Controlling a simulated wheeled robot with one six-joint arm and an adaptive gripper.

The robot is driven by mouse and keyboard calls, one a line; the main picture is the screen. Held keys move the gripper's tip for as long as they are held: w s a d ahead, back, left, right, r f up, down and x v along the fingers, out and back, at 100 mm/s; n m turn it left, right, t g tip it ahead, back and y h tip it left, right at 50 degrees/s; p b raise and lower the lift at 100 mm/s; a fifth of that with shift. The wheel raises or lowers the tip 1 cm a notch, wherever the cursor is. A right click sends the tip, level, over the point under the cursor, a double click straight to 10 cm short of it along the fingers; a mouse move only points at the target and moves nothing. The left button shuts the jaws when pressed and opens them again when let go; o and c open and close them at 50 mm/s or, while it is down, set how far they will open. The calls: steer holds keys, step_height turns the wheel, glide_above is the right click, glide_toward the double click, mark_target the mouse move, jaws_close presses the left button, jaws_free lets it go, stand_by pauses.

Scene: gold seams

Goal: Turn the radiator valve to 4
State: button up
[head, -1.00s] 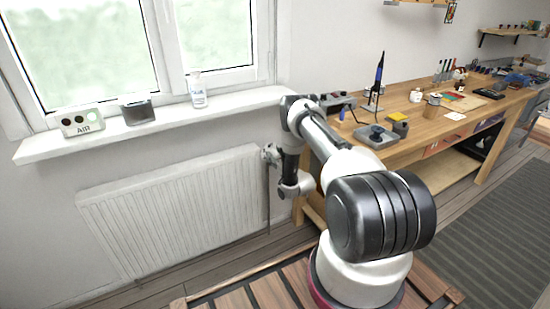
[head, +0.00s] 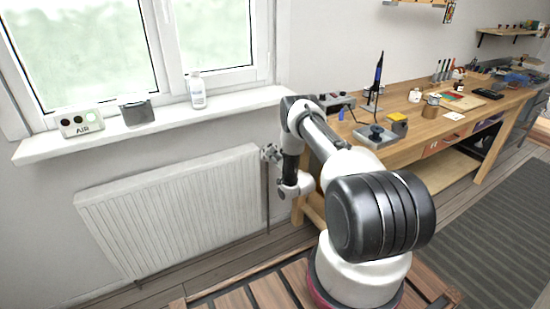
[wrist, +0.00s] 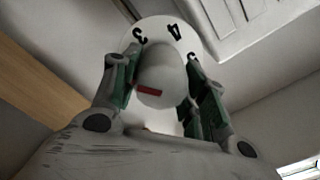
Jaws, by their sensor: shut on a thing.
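The radiator valve (wrist: 161,72) fills the top middle of the wrist view. It has a pale rounded knob with a red mark on it, in front of a white disc with black numbers. A 3 and a 4 are readable, and another figure at the right is partly hidden by a finger. I cannot tell which number the red mark lines up with.
The white radiator (head: 175,210) hangs under the window sill (head: 165,126). On the sill stand an AIR box (head: 80,124), a dark grey container (head: 137,112) and a white bottle (head: 197,90). A wooden workbench (head: 440,113) with tools stands to the right of my arm.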

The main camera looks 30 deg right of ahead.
steer(key=m, duration=0.5)
steer(key=shift+d+f+m, duration=0.1)
steer(key=shift+m, duration=0.2)
steer(key=m, duration=0.4)
steer(key=shift+f, duration=0.1)
steer(key=m, duration=0.9)
steer(key=shift+f, duration=0.15)
steer(key=shift+m, duration=0.3)
steer(key=o, duration=1)
steer(key=shift+s, duration=0.1)
